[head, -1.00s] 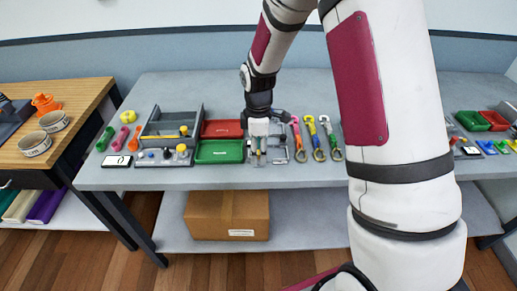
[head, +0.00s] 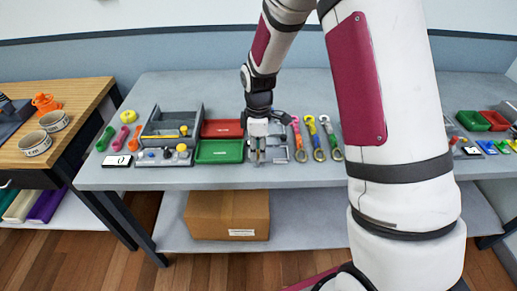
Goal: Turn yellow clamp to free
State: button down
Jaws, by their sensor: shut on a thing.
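My gripper (head: 258,158) points down over a grey fixture (head: 279,154) near the front of the table. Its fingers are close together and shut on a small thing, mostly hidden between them. I take this to be the yellow clamp, though its shape and turn angle cannot be made out. The fixture's grey frame shows to the right of the fingers.
A green tray (head: 220,152) and a red tray (head: 222,129) lie just left of my gripper. Several coloured straps with rings, one yellow (head: 312,127), lie to the right. A grey bin (head: 172,124) and a control panel with knobs stand further left.

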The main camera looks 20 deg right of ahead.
jog(key=m, duration=0.8)
jog(key=shift+m, duration=0.4)
jog(key=m, duration=0.4)
jog(key=shift+m, duration=2)
jog(key=c, duration=1.4)
grip_release()
notch_tip(320, 180, up, 12)
